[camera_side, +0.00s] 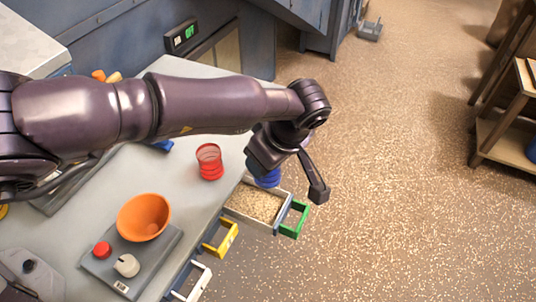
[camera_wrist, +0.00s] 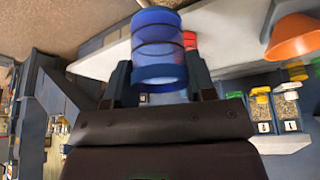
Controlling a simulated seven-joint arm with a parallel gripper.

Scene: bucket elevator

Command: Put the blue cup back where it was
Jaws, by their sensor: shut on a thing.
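The blue cup (camera_wrist: 158,50) is see-through with dark rings. It sits between the two fingers of my gripper (camera_wrist: 160,80), which is shut on it in the wrist view. In the side view the blue cup (camera_side: 267,178) is mostly hidden behind my gripper (camera_side: 283,170). There it appears near the table's right edge, over or near the open drawer (camera_side: 253,203) of pale grains; its exact height I cannot tell. A red cup (camera_side: 209,162) stands upright on the table to its left.
An orange bowl (camera_side: 144,217) sits on a grey scale (camera_side: 130,262) with a red knob and a white knob. Green (camera_side: 294,219), yellow (camera_side: 220,238) and white (camera_side: 189,282) drawer handles stick out along the table's right edge.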

